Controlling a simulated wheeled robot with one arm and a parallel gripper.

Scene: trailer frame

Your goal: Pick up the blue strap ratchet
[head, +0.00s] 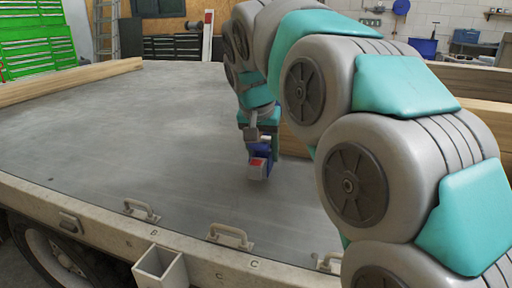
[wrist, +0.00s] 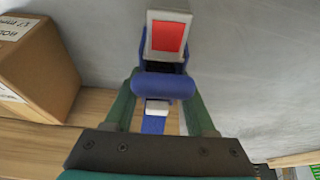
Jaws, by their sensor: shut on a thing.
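The blue strap ratchet (wrist: 163,86) has a pale frame with a red face at its far end. In the wrist view it sits between the two dark green fingers of my gripper (wrist: 163,108), which is shut on it. In the head view my gripper (head: 262,140) hangs over the grey trailer deck (head: 130,120), and the ratchet (head: 262,165) shows below it, blue with a red and white part. I cannot tell whether the ratchet touches the deck. My arm hides the deck to the right.
A cardboard box (wrist: 40,65) and a wooden beam (wrist: 60,135) show in the wrist view. Another beam (head: 70,82) lies along the deck's left side. Metal brackets (head: 230,237) line the front edge. The deck's left and middle are clear.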

